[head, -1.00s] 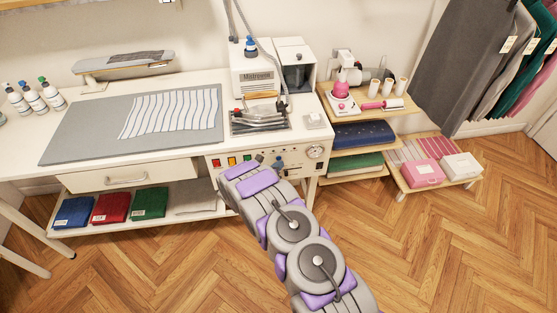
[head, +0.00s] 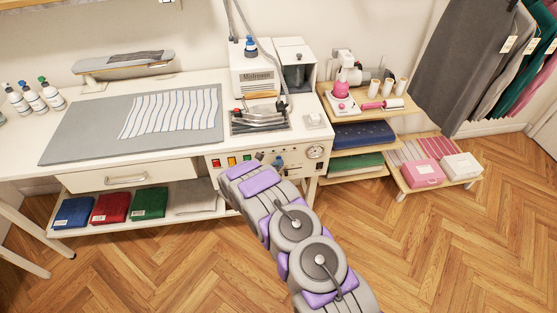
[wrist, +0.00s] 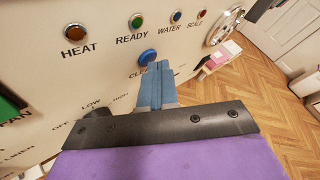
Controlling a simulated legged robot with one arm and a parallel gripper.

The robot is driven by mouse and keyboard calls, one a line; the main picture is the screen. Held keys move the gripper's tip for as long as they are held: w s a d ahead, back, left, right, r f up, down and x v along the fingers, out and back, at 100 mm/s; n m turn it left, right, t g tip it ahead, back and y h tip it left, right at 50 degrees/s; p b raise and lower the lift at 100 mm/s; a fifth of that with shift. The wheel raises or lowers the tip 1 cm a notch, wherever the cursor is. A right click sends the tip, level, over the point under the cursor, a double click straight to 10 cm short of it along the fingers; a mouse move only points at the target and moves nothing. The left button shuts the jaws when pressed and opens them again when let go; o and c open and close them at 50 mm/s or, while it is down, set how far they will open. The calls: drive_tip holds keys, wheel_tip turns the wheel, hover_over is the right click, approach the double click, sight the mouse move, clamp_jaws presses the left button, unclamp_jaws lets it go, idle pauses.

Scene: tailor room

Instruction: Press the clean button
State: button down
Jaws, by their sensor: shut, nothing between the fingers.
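The clean button is a round blue button (wrist: 147,57) on the white control panel, in the upper middle of the wrist view. Its label below reads "CLE", with the rest hidden behind my fingers. My gripper (wrist: 157,66) is shut and empty, its blue fingers together and pointing at the panel. The fingertips overlap the lower right of the button in this view; I cannot tell whether they touch it. In the head view, my arm reaches the panel (head: 212,163) and hides part of it.
Indicator lamps labelled HEAT (wrist: 75,33), READY (wrist: 136,21), WATER (wrist: 176,17) and SCALE (wrist: 202,14) sit above the button. A dial (wrist: 97,113) is below left and a gauge (wrist: 225,27) to the right. A shelf unit (head: 350,173) stands right of the table. The floor in front is clear.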

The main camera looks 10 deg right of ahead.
drive_tip(key=shift+s, duration=0.5)
drive_tip(key=s, duration=0.6)
idle(0.4)
drive_tip(key=shift+r, duration=0.1)
idle(0.6)
